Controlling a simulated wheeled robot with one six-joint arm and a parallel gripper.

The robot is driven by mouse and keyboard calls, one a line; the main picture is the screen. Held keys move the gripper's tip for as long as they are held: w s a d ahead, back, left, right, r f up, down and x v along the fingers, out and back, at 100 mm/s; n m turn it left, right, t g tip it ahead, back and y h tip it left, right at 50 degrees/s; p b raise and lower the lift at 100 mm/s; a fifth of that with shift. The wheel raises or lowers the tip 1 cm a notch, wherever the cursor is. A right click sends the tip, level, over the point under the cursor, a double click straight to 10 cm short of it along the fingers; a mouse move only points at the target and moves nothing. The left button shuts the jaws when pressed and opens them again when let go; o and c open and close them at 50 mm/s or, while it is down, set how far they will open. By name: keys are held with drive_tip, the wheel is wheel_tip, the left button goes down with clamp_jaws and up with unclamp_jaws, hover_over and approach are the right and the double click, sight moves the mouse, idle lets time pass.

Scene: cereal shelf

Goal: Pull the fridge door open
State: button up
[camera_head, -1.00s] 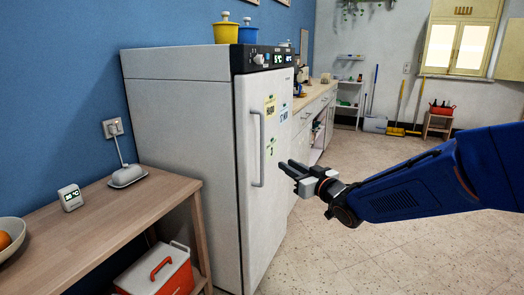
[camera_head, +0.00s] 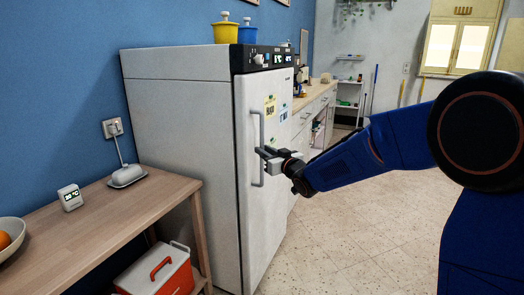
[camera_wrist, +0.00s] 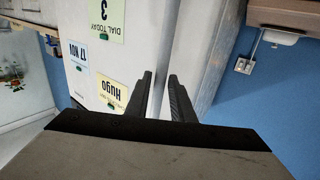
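The white fridge (camera_head: 185,130) stands against the blue wall, and its door (camera_head: 275,215) looks shut. A long vertical handle (camera_head: 262,130) is on the door's left side. My gripper (camera_head: 262,153) is at the middle of the handle, its fingertips overlapping the bar in the head view. In the wrist view my gripper (camera_wrist: 160,76) has its fingers apart, pointing at the door. Notes on the door (camera_wrist: 105,20) show upside down there.
A wooden table (camera_head: 125,205) stands left of the fridge, with a red and white cooler (camera_head: 155,272) below. Yellow and blue pots (camera_head: 226,32) stand on the fridge. A counter (camera_head: 318,95) lies behind. The floor (camera_head: 360,240) in front is clear.

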drive_tip(key=shift+x, duration=1)
clamp_jaws()
drive_tip(key=shift+d, duration=0.1)
